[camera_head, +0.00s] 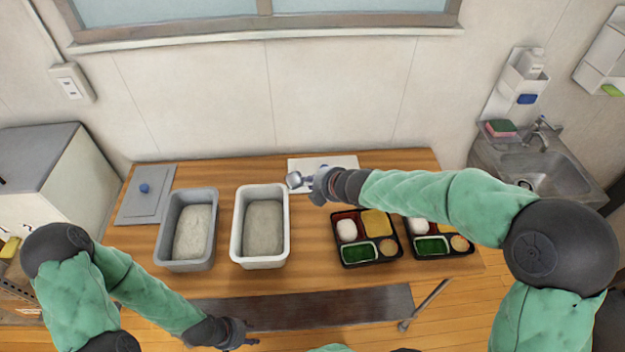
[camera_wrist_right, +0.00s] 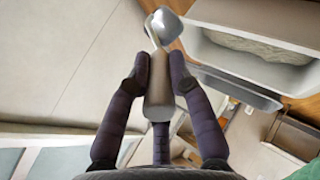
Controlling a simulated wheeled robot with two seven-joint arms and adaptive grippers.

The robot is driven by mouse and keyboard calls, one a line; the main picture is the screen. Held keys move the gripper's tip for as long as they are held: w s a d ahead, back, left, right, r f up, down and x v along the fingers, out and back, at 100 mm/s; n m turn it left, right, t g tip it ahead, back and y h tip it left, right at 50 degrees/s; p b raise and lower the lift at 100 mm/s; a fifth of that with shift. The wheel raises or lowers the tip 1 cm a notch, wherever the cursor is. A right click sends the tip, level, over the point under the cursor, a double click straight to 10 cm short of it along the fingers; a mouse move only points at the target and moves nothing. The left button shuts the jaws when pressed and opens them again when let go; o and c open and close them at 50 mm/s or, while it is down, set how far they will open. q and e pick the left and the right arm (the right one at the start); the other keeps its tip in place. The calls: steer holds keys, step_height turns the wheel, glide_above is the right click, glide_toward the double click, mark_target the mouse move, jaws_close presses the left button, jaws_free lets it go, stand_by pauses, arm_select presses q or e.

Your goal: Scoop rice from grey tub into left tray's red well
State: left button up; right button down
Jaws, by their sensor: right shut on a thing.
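The grey tub (camera_head: 207,254) stands left of centre on the table and holds pale rice (camera_head: 193,232). The left tray (camera_head: 342,264) is black; a white mound (camera_head: 347,230) sits in its red-edged back-left well. My right gripper (camera_head: 318,186) is shut on the handle of a metal scoop (camera_head: 294,180), above the table's back, right of the white tub. In the right wrist view the scoop bowl (camera_wrist_right: 164,27) lies beyond the fingertips (camera_wrist_right: 158,72); I see no rice in it. My left gripper (camera_head: 238,334) is low at the table's front, apart from the tubs; its fingers are too small to judge.
A white tub (camera_head: 239,252) with greyish contents stands right of the grey tub. A second black tray (camera_head: 465,251) is at the right, partly behind my right arm. A grey lid (camera_head: 139,209) with a blue knob lies at the left. A white board (camera_head: 345,161) lies at the back.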

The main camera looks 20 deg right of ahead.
steer(key=shift+p+v, duration=0.5)
steer(key=shift+v, duration=0.25)
arm_select(q)
step_height(320, 180, up, 27)
steer(key=p, duration=2.5)
steer(key=shift+s+f, duration=0.2)
steer(key=shift+s, duration=0.1)
arm_select(e)
steer(key=s+d+r+g+h, duration=0.2)
steer(key=s+d+r+g, duration=0.3)
steer(key=d+g, duration=0.4)
steer(key=shift+s+d+h, duration=0.3)
steer(key=shift+s, duration=0.45)
